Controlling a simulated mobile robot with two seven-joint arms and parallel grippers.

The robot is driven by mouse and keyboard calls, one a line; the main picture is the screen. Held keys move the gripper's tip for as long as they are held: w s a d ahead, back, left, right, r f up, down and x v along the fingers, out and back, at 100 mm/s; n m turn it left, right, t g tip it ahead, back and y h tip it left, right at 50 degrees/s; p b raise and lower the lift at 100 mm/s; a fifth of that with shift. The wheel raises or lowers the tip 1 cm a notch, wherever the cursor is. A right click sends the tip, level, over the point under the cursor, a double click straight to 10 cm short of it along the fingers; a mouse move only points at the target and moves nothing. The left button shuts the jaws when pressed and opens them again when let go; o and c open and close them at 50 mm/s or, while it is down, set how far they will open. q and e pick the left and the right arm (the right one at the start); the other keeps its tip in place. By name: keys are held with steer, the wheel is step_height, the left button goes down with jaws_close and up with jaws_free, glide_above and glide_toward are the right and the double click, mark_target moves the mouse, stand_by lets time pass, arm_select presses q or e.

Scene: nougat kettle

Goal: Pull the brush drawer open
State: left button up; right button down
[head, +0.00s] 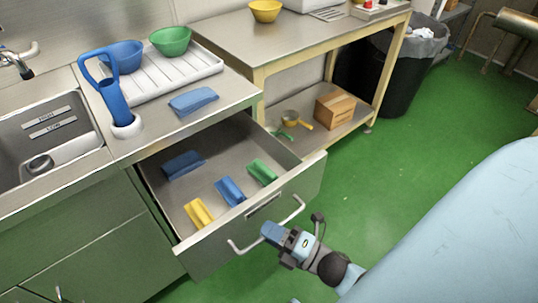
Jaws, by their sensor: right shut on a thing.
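The brush drawer (215,253) stands pulled out from the counter under the drainboard, its inside in view. In it lie a yellow brush (199,213), a blue brush (230,191), a green brush (263,172) and a folded blue cloth-like item (183,165). The drawer's bar handle (297,208) runs across its front. My right gripper (270,231) is shut on the middle of the handle; its fingertips are partly hidden. My left gripper is not in view.
A steel sink (52,128) is at the left. A white drying rack (160,79) and a blue cloth (193,101) lie on the counter above the drawer. A steel table (300,40) stands behind. The green floor (375,185) is clear to the right of the drawer.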

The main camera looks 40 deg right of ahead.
steer(key=c, duration=1.2)
jaws_free()
steer(key=v, duration=1.4)
steer(key=shift+w+a, duration=0.1)
steer(key=shift+a, duration=0.05)
